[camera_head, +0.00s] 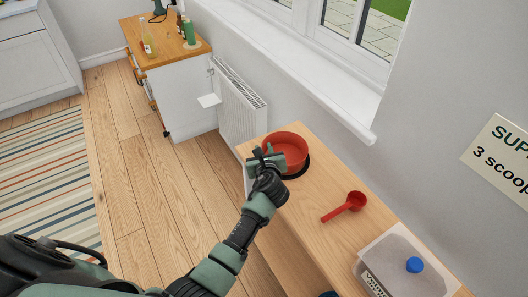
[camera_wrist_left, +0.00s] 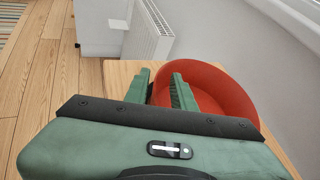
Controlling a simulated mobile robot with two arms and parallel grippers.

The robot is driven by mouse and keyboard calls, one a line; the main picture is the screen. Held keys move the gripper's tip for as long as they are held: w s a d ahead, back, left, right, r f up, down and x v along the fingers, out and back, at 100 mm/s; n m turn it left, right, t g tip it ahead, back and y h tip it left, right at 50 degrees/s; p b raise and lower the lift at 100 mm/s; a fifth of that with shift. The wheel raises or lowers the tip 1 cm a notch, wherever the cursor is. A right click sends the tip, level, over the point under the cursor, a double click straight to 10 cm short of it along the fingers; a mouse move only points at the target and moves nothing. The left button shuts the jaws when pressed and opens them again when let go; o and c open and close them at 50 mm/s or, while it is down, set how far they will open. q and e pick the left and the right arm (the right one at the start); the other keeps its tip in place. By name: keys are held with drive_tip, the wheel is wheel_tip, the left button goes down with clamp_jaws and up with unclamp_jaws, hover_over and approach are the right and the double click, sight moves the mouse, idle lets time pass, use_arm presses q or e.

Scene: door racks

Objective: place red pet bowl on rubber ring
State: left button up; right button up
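The red pet bowl (camera_head: 287,148) is at the far end of the wooden bench top, over the black rubber ring (camera_head: 300,171). Only the near right part of the ring shows, and I cannot tell whether the bowl rests fully on it. My left gripper (camera_head: 264,157) is at the bowl's near left rim. In the left wrist view, the fingers (camera_wrist_left: 162,88) are apart with a gap between them, and the bowl (camera_wrist_left: 215,90) shows between and to the right of them. My right gripper is not in view.
A red scoop (camera_head: 345,206) lies on the bench top (camera_head: 318,228). A clear container (camera_head: 400,265) with a blue knob stands at the near right. A radiator (camera_head: 237,105) and window wall border the bench. A wooden-topped cabinet (camera_head: 165,45) holds bottles farther back.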

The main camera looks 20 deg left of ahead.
use_arm(q)
drive_tip(key=v, duration=1.2)
